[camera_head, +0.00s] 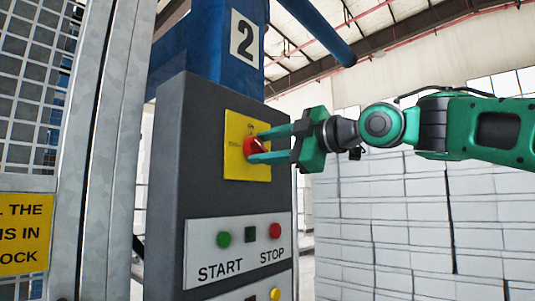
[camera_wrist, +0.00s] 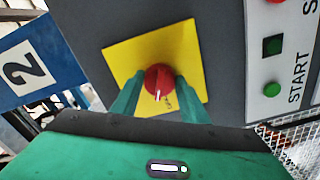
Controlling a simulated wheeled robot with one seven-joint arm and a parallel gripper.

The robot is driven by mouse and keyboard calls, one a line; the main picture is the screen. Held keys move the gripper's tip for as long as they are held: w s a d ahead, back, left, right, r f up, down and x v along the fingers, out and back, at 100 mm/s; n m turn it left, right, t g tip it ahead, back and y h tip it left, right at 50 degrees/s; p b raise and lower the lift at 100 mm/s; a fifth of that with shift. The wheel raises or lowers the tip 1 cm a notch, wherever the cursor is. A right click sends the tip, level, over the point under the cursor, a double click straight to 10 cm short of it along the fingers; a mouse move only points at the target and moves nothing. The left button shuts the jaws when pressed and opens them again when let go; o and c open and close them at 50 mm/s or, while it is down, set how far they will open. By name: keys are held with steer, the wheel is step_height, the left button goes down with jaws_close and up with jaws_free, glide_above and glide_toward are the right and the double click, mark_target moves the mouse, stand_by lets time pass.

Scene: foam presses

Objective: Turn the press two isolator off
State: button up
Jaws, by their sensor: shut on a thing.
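The press two isolator is a red rotary knob (camera_head: 251,148) on a yellow plate (camera_head: 236,168), set in the upper front of a dark grey control box. A "2" sign (camera_head: 245,39) is on the blue column above. My gripper (camera_head: 256,145) reaches in from the right, with one finger above and one below the knob. In the wrist view, the red knob (camera_wrist: 158,78) sits between the fingertips, with a white mark on its lower part. My gripper is shut on the knob. The fingers hide some of the knob and plate lettering.
Below the isolator, a panel carries a green START button (camera_head: 223,239), a dark square (camera_head: 250,235) and a red STOP button (camera_head: 275,231). A metal post and mesh guard (camera_head: 45,90) stand at left. White stacked blocks (camera_head: 390,220) stand behind my arm.

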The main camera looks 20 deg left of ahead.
steer(key=n, duration=0.4)
steer(key=shift+w+n, duration=0.2)
steer(key=shift+n, duration=0.2)
stand_by(0.4)
steer(key=o, duration=1.1)
steer(key=shift+c, duration=0.2)
steer(key=shift+s, duration=0.1)
